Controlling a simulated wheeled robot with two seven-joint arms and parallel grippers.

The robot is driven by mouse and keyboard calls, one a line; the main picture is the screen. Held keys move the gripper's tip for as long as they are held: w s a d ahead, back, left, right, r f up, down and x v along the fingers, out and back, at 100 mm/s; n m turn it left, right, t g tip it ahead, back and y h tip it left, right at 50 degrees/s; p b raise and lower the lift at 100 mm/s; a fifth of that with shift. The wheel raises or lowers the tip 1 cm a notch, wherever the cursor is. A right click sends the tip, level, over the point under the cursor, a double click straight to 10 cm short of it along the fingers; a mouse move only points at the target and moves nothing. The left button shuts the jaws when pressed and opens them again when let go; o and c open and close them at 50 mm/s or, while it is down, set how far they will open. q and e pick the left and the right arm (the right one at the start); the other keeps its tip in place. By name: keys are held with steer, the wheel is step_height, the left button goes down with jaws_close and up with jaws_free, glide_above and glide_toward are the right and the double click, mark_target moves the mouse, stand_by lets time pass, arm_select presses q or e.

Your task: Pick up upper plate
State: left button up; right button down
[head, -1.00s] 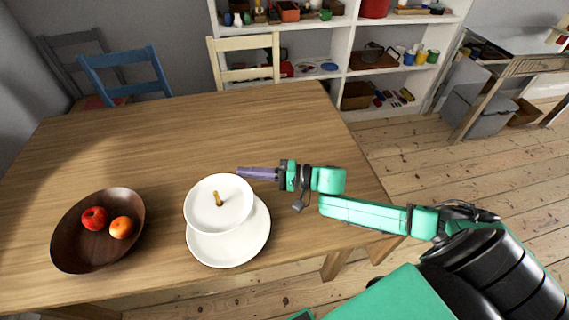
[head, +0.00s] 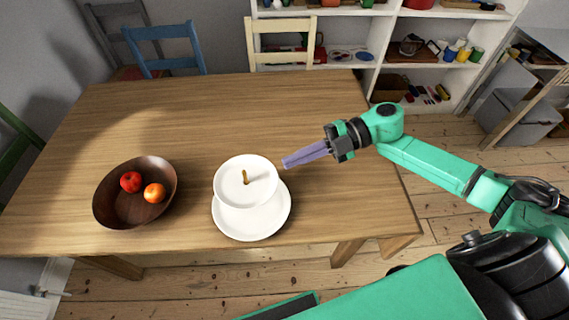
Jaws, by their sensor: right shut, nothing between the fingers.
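A two-tier white stand is on the wooden table, left of my right gripper. Its upper plate (head: 232,192) is smaller and has a small brown-gold knob (head: 246,177) at its middle. The lower plate (head: 262,222) is wider and shows below and to the right of the upper one. My right gripper (head: 284,164) is shut and empty. Its purple fingers point left toward the upper plate's right rim, with a small gap showing in the picture. My left gripper is not in view.
A dark wooden bowl (head: 107,212) with a red apple (head: 130,182) and an orange fruit (head: 154,193) stands at the table's left. The table (head: 200,115) is bare behind the stand. A blue chair (head: 165,62) and a cream chair (head: 282,46) stand at the far edge.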

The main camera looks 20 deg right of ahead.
steer(key=w+d+n+h+p, duration=0.1)
steer(key=d+n+h, duration=0.3)
steer(key=n, duration=0.8)
steer(key=w+d+n+h+p, duration=0.25)
steer(key=n+h, duration=0.25)
steer(key=n, duration=0.8)
steer(key=a+f+p, duration=0.5)
steer(key=a+f, duration=0.3)
steer(key=shift+s+a+f+p, duration=0.15)
steer(key=shift+s+a+p, duration=0.1)
steer(key=shift+p, duration=0.1)
